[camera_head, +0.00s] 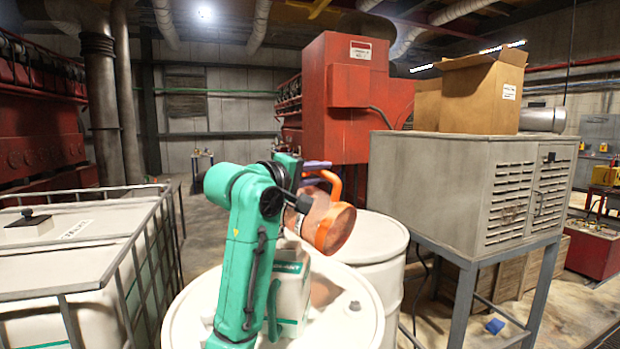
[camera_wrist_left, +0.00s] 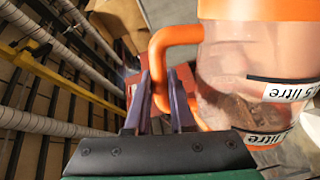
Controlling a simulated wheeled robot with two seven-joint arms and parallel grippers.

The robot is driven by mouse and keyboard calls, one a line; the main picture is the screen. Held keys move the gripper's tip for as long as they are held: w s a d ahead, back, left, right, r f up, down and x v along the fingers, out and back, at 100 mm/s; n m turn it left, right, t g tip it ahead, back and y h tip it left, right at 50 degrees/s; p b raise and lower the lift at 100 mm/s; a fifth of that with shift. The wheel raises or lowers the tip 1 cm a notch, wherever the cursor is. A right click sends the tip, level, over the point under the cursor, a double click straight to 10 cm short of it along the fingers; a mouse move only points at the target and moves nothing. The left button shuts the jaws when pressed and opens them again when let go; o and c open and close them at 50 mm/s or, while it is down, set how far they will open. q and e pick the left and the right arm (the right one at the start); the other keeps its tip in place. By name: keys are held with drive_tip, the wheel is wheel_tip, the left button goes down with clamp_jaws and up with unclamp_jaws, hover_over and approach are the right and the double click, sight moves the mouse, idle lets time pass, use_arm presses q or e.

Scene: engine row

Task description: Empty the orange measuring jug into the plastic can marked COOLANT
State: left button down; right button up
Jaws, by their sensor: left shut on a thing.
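The orange measuring jug (camera_head: 336,228) has a clear body with an orange rim and handle. It is tilted well over in the head view, its rim facing lower right. My left gripper (camera_head: 316,172) is shut on its handle, which also shows between the purple fingers in the left wrist view (camera_wrist_left: 163,95). The jug's clear wall (camera_wrist_left: 236,62) bears "litre" labels there; I cannot tell if liquid is inside. A pale plastic can with a green band (camera_head: 293,289) stands below the jug, partly behind my left arm. My right gripper is out of view.
The can stands on a white drum (camera_head: 345,325). Another white drum (camera_head: 372,240) stands behind it. A caged white tank (camera_head: 75,255) is at left. A grey louvred cabinet (camera_head: 430,190) on a stand, with cardboard boxes (camera_head: 482,90) on top, is close at right.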

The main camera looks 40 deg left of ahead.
use_arm(q)
drive_tip(key=d+m, duration=0.2)
drive_tip(key=shift+d+r, duration=0.25)
drive_tip(key=shift+d, duration=0.05)
drive_tip(key=shift+s+d+f+m+b, duration=0.15)
drive_tip(key=shift+d+m+b, duration=0.4)
drive_tip(key=shift+d+m, duration=0.3)
drive_tip(key=d+f+m+b, duration=0.5)
drive_tip(key=f+m, duration=0.4)
drive_tip(key=m, duration=0.2)
drive_tip(key=shift+s+f+y+b, duration=0.2)
drive_tip(key=shift+y+b, duration=0.1)
drive_tip(key=shift+b, duration=0.05)
drive_tip(key=shift+d, duration=0.15)
